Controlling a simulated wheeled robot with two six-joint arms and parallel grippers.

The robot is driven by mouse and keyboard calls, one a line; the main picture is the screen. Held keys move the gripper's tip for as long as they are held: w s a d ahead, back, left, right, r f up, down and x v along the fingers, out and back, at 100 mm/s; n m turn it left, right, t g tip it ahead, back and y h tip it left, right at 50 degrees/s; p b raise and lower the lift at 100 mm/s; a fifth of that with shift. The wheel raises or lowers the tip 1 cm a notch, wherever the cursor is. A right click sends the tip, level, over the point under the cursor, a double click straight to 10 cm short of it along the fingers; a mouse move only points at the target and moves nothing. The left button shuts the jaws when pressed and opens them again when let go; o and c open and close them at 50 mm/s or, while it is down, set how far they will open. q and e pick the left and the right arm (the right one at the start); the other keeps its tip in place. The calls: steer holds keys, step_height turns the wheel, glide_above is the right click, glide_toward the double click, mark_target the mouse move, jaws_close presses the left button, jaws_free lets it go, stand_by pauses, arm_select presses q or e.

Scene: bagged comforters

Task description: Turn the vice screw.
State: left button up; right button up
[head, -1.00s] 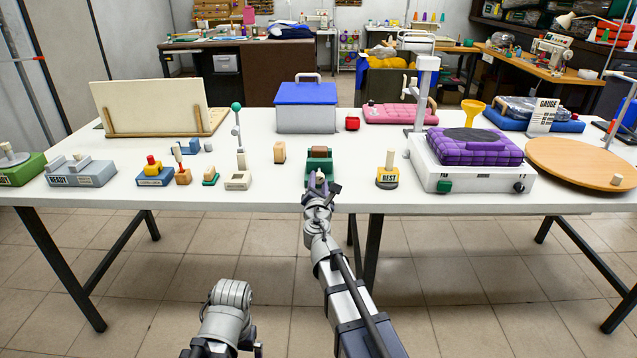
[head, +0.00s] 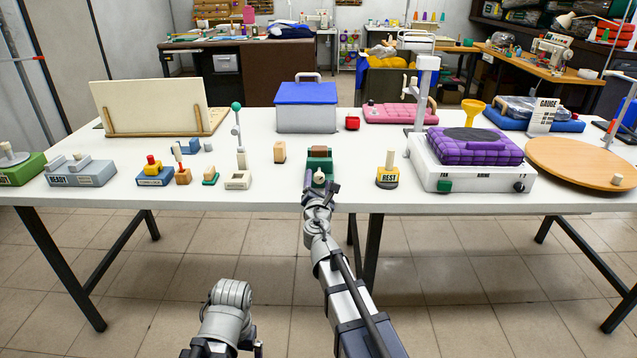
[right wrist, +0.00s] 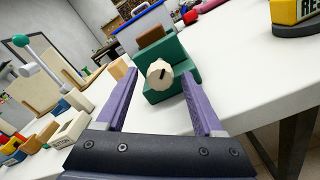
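The green vice (head: 319,155) with a brown block in its jaws stands at the table's front edge, in the middle of the head view. It also shows at the top of the right wrist view (right wrist: 180,50). Its screw has a round cream knob (right wrist: 159,73) with a dark mark, facing me. My right gripper (right wrist: 159,80) is open, its purple fingers either side of the knob in that view. Gaps show between the knob and both fingers. In the head view the right gripper (head: 319,186) is at the vice's front and partly hides the knob. My left gripper is out of view.
A wooden block (head: 280,152) and a white-based post (head: 238,179) stand left of the vice. The table between these and the vice is bare.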

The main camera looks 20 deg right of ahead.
steer(key=shift+s, duration=0.1)
steer(key=v, duration=0.7)
steer(key=shift+s, duration=0.3)
steer(key=shift+a, duration=0.1)
